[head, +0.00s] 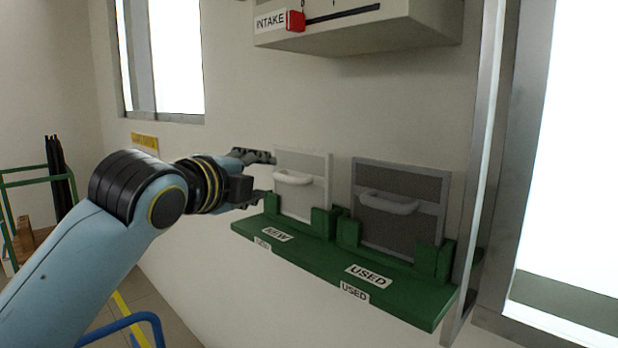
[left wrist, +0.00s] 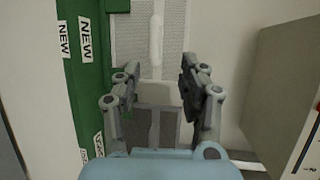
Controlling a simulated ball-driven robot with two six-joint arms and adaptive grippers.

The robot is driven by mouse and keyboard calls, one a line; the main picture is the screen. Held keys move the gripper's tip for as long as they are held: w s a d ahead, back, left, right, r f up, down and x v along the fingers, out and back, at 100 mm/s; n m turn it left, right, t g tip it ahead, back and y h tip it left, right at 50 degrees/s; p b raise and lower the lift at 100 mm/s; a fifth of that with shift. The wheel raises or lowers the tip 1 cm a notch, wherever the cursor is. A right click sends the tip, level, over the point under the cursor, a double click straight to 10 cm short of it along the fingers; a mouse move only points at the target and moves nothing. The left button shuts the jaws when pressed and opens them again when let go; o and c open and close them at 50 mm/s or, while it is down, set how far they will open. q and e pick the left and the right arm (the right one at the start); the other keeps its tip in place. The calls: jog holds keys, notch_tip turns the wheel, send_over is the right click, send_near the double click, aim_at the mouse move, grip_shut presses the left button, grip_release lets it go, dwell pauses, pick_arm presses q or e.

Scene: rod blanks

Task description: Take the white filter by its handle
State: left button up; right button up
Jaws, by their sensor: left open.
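The white filter (head: 309,202) is a light mesh panel in a pale frame, upright in the left green slot, marked NEW. Its white handle (head: 293,179) sticks out from its upper part. My left gripper (head: 267,177) is open and empty, just left of the handle, one finger above its level and one below. In the left wrist view, the handle (left wrist: 155,42) lies beyond the open fingers (left wrist: 158,82), roughly in line with the gap between them. I see no contact with the handle. My right gripper is not in view.
A grey filter (head: 398,232) with its own handle (head: 389,203) stands in the right slot marked USED. Both slots belong to a green shelf (head: 315,264) on the wall. An INTAKE box (head: 400,32) with a red slider (head: 295,21) hangs above. A metal frame (head: 478,180) stands at right.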

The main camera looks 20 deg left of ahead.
aim_at(284, 180)
pick_arm(q)
jog(key=w+f, duration=0.1)
jog(key=w, duration=0.2)
jog(key=w+f+p, duration=0.1)
jog(key=w, duration=0.2)
jog(key=w+f+p, duration=0.1)
jog(key=w, duration=0.3)
jog(key=shift+a, duration=0.25)
jog(key=shift+s, duration=0.1)
jog(key=shift+c, duration=1)
grip_shut()
